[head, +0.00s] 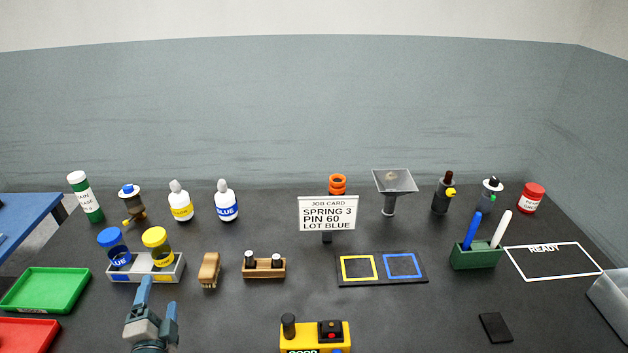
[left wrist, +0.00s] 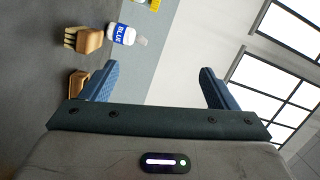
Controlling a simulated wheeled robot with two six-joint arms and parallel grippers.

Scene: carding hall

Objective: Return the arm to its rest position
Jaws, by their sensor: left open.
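My left gripper (head: 158,303) is at the lower left of the head view, in front of the white holder (head: 147,278) with the blue-lidded and yellow-lidded jars. Its blue fingers point away from me and are apart, with nothing between them. In the left wrist view the two fingers (left wrist: 158,88) stand wide apart and empty. That view looks past a wooden brush (left wrist: 85,40) and a white bottle labelled BLUE (left wrist: 124,34) towards the wall and windows. My right gripper is not in view.
A green tray (head: 47,290) and a red tray (head: 25,334) lie left of the gripper. The brush (head: 209,270) and a wooden block with two dark pegs (head: 264,267) stand to its right. A yellow device (head: 315,338) is at the front middle. The table between gripper and device is clear.

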